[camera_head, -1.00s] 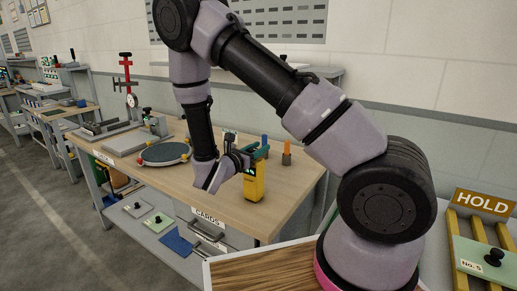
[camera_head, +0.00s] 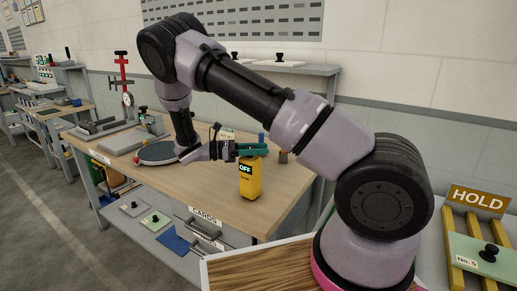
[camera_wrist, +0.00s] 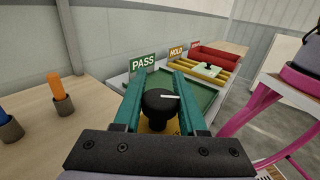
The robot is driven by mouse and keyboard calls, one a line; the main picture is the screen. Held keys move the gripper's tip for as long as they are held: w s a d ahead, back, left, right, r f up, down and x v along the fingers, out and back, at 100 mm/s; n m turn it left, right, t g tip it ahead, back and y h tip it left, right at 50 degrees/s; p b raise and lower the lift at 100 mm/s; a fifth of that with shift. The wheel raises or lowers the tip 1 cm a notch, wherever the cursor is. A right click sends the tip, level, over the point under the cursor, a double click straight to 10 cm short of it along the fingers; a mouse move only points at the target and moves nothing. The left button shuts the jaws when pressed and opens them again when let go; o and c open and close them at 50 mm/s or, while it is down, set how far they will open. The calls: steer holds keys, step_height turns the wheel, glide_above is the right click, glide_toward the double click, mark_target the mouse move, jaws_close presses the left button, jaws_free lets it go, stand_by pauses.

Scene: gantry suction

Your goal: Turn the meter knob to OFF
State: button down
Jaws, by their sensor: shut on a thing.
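The yellow handheld meter (camera_head: 250,184) stands upright on the wooden workbench, and its display (camera_head: 245,169) reads OFF. My gripper (camera_head: 254,149) reaches in from the left at the meter's top. In the wrist view, its two teal fingers (camera_wrist: 161,88) are on either side of the round black knob (camera_wrist: 158,105), shut on it. A white pointer line on the knob points to the right in that view. The meter's yellow body is mostly hidden there behind the knob and fingers.
Holders with an orange peg (camera_wrist: 56,86) and a blue peg stand close by. PASS (camera_wrist: 143,63) and HOLD (camera_wrist: 176,51) trays lie beyond the fingers.

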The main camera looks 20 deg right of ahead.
steer(key=m+g+y, duration=0.1)
steer(key=m+g, duration=0.1)
steer(key=g, duration=0.1)
steer(key=s+m+g+y, duration=0.1)
steer(key=m+g, duration=0.1)
steer(key=g, duration=0.1)
steer(key=shift+a+y, duration=0.15)
steer(key=shift+y, duration=0.15)
steer(key=shift+s+a+m+g+y, duration=0.15)
steer(key=shift+s+m+g+y, duration=0.05)
steer(key=shift+m+g+y, duration=0.65)
steer(key=shift+s+a+m+g+y, duration=0.15)
steer(key=shift+m+g+y, duration=0.5)
steer(key=shift+g, duration=0.4)
steer(key=shift+m, duration=0.3)
steer(key=shift+c, duration=2.2)
jaws_free()
steer(key=shift+r, duration=0.1)
step_height(320, 180, up, 10)
